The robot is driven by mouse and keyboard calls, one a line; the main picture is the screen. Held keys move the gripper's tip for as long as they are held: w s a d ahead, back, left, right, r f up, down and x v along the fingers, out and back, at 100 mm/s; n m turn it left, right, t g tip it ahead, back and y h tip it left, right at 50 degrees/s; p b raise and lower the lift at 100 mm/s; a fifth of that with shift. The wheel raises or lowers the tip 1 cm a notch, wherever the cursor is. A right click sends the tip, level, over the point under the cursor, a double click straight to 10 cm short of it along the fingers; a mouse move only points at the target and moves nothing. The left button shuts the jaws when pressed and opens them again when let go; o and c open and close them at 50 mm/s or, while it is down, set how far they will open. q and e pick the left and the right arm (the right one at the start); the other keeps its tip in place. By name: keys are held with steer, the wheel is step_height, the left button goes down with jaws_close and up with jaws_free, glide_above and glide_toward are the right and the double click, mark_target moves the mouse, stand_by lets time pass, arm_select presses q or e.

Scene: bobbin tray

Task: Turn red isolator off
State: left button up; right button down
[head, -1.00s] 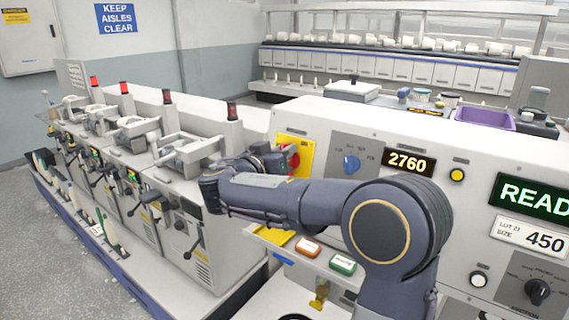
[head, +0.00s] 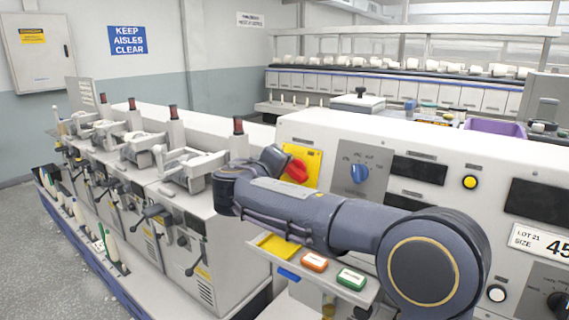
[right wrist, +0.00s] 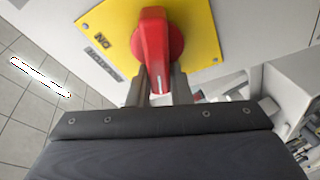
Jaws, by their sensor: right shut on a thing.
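The red isolator handle (head: 297,169) sits on a yellow plate (head: 314,158) at the left end of the white machine panel. In the right wrist view the red handle (right wrist: 154,50) lies between the fingers of my right gripper (right wrist: 160,84), which is shut on it. The yellow plate (right wrist: 203,30) is behind it, with an "ON" label at its left edge. In the head view my right arm reaches across the panel and its gripper (head: 284,163) is partly hidden at the handle. My left gripper is not in view.
A blue selector knob (head: 359,174) and a dark display (head: 418,170) are right of the isolator. Machine heads with unlit lamps (head: 238,125) stand left. A purple tray (head: 494,128) is on top.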

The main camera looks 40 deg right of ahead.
steer(key=shift+a+f+n+y+p, duration=0.15)
steer(key=shift+n+y+p, duration=0.15)
steer(key=shift+n, duration=0.45)
steer(key=shift+d+f+n+y+p, duration=0.15)
steer(key=shift+n+p, duration=0.1)
steer(key=shift+n, duration=0.55)
steer(key=shift+a+f+n+y+p, duration=0.15)
steer(key=shift+n+y+p, duration=0.15)
steer(key=shift+n, duration=0.45)
steer(key=c, duration=1.3)
jaws_free()
steer(key=b+v, duration=0.1)
steer(key=v, duration=0.6)
steer(key=shift+s+a+b, duration=0.1)
steer(key=shift+a+b, duration=0.2)
steer(key=shift+a, duration=0.1)
steer(key=shift+d, duration=0.1)
